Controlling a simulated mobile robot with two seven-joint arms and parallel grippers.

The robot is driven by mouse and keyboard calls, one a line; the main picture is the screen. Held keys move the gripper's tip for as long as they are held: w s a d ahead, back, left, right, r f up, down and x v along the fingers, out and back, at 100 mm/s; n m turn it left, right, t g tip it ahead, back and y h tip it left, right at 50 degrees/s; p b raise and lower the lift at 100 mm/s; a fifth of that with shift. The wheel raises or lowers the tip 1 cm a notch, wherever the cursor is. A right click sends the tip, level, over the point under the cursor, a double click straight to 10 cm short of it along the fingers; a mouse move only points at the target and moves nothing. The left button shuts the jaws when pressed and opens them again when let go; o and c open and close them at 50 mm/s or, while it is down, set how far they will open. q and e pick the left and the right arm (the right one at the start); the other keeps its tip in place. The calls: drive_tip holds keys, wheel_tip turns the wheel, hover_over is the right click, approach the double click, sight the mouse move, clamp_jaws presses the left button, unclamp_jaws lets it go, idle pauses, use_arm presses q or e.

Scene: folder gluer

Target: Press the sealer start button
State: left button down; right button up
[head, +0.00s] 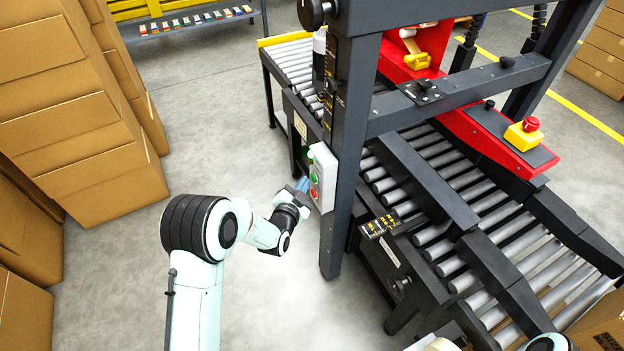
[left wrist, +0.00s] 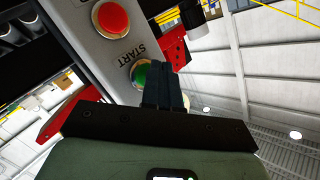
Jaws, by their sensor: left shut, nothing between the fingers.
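The sealer's pale control box (head: 325,172) is fixed to the dark machine post, with a green button and a red button (head: 313,193) below it. In the left wrist view the green start button (left wrist: 138,74) sits beside the word START, and the red button (left wrist: 112,18) is further up. My left gripper (head: 303,184) is shut and empty, at the front of the box. In the left wrist view its closed fingers (left wrist: 166,78) cover the right part of the green button. I cannot tell whether they touch it. My right gripper is out of view.
The sealer's dark frame post (head: 340,220) stands just right of the box. A roller conveyor (head: 430,190) runs through the machine. A red emergency stop on a yellow base (head: 523,133) is to the right. Stacked cartons (head: 75,120) stand at the left; the floor between is clear.

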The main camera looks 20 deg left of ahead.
use_arm(q)
drive_tip(key=shift+s+a, duration=0.25)
drive_tip(key=shift+s, duration=0.05)
drive_tip(key=s+a+b, duration=0.2)
drive_tip(key=s+a, duration=0.2)
drive_tip(key=shift+s, duration=0.3)
idle(0.9)
